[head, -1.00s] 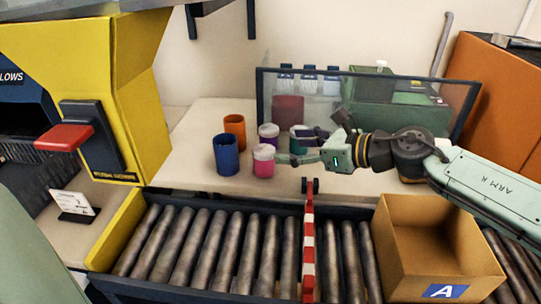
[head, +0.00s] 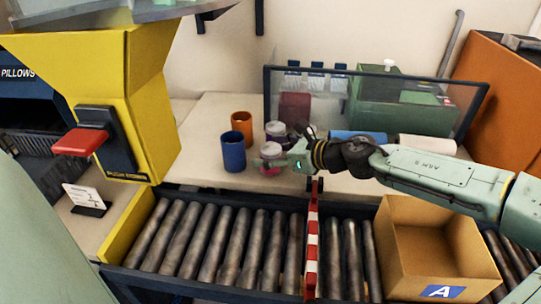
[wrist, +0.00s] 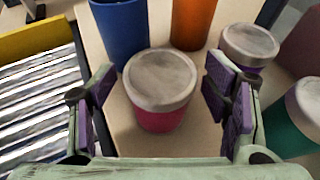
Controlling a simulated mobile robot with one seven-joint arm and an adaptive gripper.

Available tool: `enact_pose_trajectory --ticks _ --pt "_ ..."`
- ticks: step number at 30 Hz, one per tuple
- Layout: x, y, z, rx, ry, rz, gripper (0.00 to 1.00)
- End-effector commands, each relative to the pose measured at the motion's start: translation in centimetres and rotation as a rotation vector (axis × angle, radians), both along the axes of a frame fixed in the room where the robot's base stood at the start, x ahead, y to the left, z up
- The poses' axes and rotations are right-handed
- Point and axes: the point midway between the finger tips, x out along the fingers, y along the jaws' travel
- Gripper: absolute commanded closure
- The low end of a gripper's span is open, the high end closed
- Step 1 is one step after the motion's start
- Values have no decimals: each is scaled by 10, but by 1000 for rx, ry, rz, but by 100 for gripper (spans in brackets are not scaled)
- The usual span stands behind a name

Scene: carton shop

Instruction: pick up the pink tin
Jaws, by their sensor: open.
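The pink tin (wrist: 160,118) has a pale grey lid and stands upright on the bench. In the wrist view it sits between the two purple-padded fingers of my gripper (wrist: 165,95), with a gap on each side. My gripper is open and holds nothing. In the head view the pink tin (head: 271,153) is partly hidden by my gripper (head: 277,162), which reaches it from the right.
A blue cup (head: 234,152) and an orange cup (head: 242,127) stand behind and left of the tin. A purple tin (head: 276,130) and a green tin (wrist: 296,120) are close on its other side. A roller conveyor (head: 230,245) and an open carton (head: 440,245) lie in front.

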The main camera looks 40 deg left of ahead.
Motion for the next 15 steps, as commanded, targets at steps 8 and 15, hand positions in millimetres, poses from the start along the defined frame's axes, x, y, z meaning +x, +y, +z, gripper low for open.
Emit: enact_pose_trajectory --ticks 8,15 --pt "0 0 0 1 0 -1 36" --pt "0 0 0 1 0 -1 52"
